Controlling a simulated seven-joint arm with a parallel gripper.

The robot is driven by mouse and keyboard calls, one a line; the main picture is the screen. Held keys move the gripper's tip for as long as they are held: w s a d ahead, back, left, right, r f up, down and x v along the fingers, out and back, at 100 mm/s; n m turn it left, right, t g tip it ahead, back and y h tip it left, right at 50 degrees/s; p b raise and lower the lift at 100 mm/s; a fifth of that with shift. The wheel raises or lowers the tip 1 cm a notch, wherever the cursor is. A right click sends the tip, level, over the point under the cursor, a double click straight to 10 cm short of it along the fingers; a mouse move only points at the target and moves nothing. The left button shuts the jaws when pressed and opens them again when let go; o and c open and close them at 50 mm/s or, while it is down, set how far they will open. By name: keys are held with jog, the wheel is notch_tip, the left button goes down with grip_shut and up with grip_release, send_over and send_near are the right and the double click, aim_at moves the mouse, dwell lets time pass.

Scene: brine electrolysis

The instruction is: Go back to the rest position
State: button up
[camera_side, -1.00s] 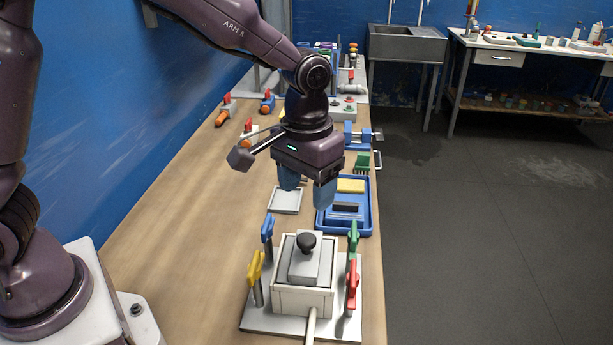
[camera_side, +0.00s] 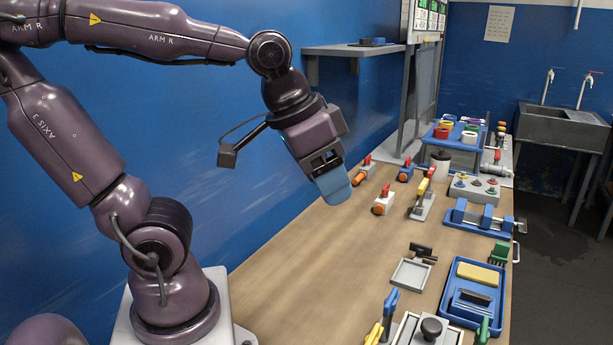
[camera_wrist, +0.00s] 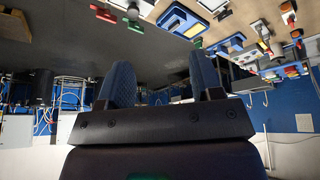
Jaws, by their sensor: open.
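My gripper (camera_side: 335,186) hangs in the air above the left side of the wooden bench (camera_side: 320,262), near the blue wall. It is tilted and touches nothing. In the wrist view my gripper (camera_wrist: 157,85) shows two blue fingers standing apart with nothing between them. The side view shows the fingers overlapping, so their gap is hidden there. The white-grey box with a black knob (camera_side: 431,327) sits at the near edge of the side view, partly cut off, with coloured clamps around it.
A blue tray (camera_side: 452,313) with a yellow sponge (camera_side: 478,276) lies at the right bench edge. Several orange and red valves (camera_side: 383,202) stand farther back. A grey shelf (camera_side: 350,49) juts from the wall behind my gripper. The near left bench is clear.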

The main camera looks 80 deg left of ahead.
jog(key=shift+s+a+f+t, duration=0.1)
jog(key=shift+s+a+t, duration=0.1)
jog(key=shift+s, duration=0.45)
jog(key=shift+s+a+t, duration=0.2)
jog(key=shift+s, duration=0.45)
dwell(0.4)
